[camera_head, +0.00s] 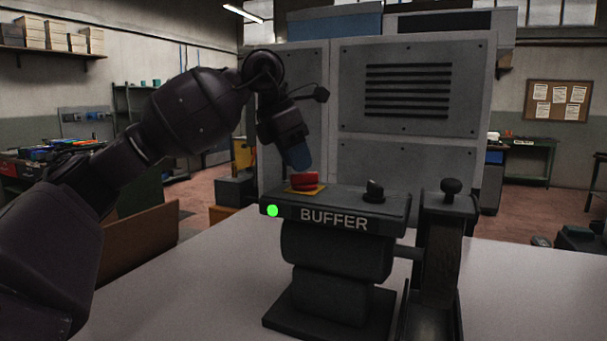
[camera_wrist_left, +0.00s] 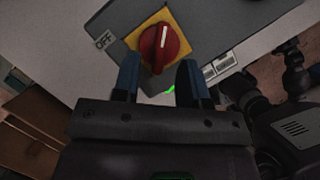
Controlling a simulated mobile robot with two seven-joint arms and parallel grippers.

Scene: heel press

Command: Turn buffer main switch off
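The buffer machine (camera_head: 336,245) stands on the pale table, with a lit green lamp (camera_head: 272,211) on its front left. Its main switch, a red rotary knob (camera_head: 305,180) on a yellow plate, sits on top at the left. In the left wrist view the red knob (camera_wrist_left: 165,46) has its white mark pointing up, and the OFF label (camera_wrist_left: 104,40) lies to its left. My left gripper (camera_head: 300,162) is just above the knob, pointing down. Its two blue fingers (camera_wrist_left: 158,62) are apart, with nothing held; contact with the knob cannot be told. My right gripper is not in view.
A black knob (camera_head: 374,190) stands on the machine's top right, and a lever with a round black knob (camera_head: 451,187) rises beside it. A large grey cabinet (camera_head: 410,110) is behind. The table (camera_head: 530,285) is clear at right.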

